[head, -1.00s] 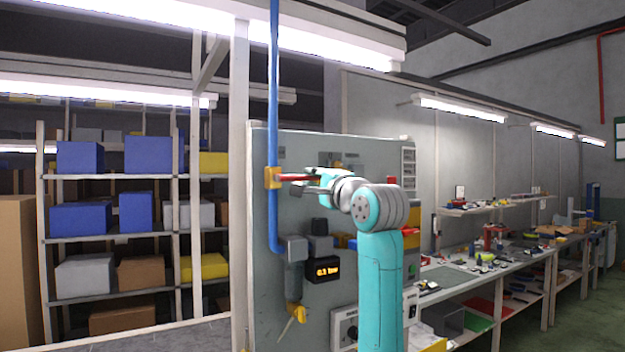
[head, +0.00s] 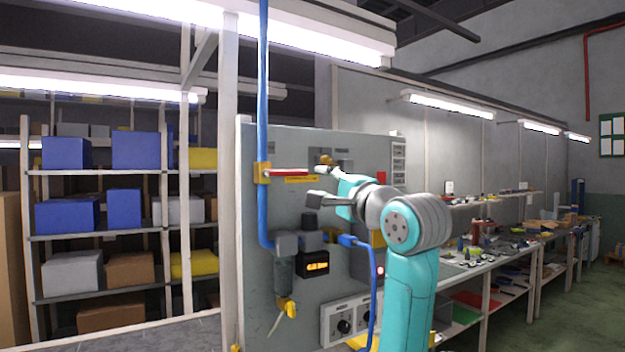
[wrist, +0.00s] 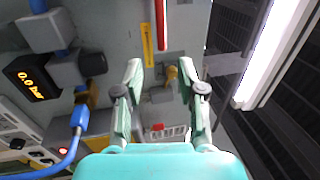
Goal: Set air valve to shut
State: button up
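The air valve has a yellow body (head: 262,173) on the vertical blue pipe (head: 263,90). Its red handle (head: 289,173) points right, level and across the pipe. The handle's red end also shows at the top of the wrist view (wrist: 161,22). My gripper (head: 316,184) is right of the handle's end, apart from it. In the wrist view my gripper (wrist: 160,80) has its two fingers spread with nothing between them. A pressure display (head: 316,267) hangs on the panel below; in the wrist view it reads 0.0 bar (wrist: 34,80).
A workbench (head: 500,258) stands at the right. Shelves with boxes (head: 66,216) stand at the left.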

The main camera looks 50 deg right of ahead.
jog(key=shift+v, duration=1.25)
jog(key=shift+w, duration=0.1)
